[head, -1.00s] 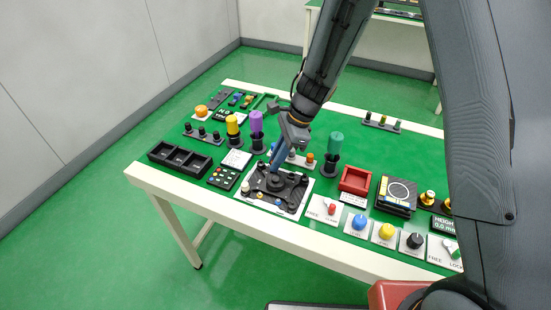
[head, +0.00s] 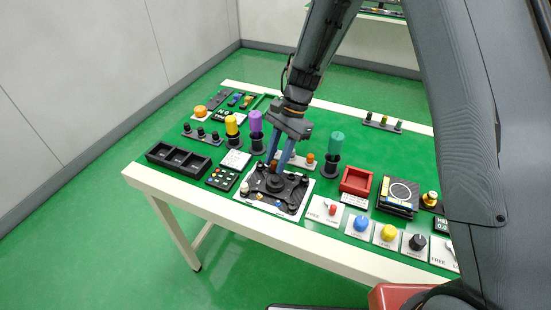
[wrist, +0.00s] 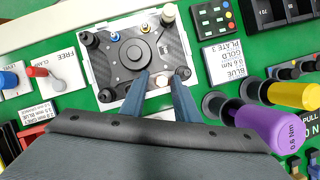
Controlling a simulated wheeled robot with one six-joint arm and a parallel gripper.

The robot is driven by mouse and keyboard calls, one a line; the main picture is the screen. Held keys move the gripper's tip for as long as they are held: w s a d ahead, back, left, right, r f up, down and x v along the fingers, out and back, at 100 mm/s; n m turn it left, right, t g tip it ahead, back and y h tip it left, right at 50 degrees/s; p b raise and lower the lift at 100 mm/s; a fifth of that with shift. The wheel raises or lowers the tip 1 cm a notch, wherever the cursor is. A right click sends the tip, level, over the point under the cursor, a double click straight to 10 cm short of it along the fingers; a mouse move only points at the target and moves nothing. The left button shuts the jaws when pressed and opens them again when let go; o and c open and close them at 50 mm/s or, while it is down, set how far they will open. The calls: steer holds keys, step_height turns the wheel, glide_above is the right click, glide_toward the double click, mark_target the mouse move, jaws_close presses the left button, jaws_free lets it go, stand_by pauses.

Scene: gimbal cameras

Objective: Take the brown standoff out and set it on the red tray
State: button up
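The black carbon plate (head: 262,190) with dark corner mounts lies on a white board; it also shows in the wrist view (wrist: 108,62). A small pinkish-brown post (wrist: 163,80), which looks like the brown standoff, stands at the plate edge nearest my gripper. My gripper (wrist: 160,76) is open, its two blue fingers pointing down at the plate, one on either side of this post in the picture. In the head view my gripper (head: 276,168) is over the plate's far side. I cannot tell the fingertips' height. The red tray (head: 356,181) is right of the plate and looks empty.
Cream (wrist: 168,13), gold (wrist: 145,28) and blue (wrist: 115,36) posts are on the plate. A black compartment box (head: 180,160) is at the left.

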steer(key=shift+w+a+r, duration=0.1)
steer(key=shift+w+a, duration=0.05)
steer(key=shift+w+r, duration=0.15)
steer(key=shift+r, duration=0.05)
steer(key=b+v, duration=0.1)
steer(key=v, duration=0.6)
steer(key=shift+b, duration=0.4)
steer(key=shift+s+r, duration=0.1)
steer(key=shift+s, duration=0.1)
steer(key=shift+c, duration=0.4)
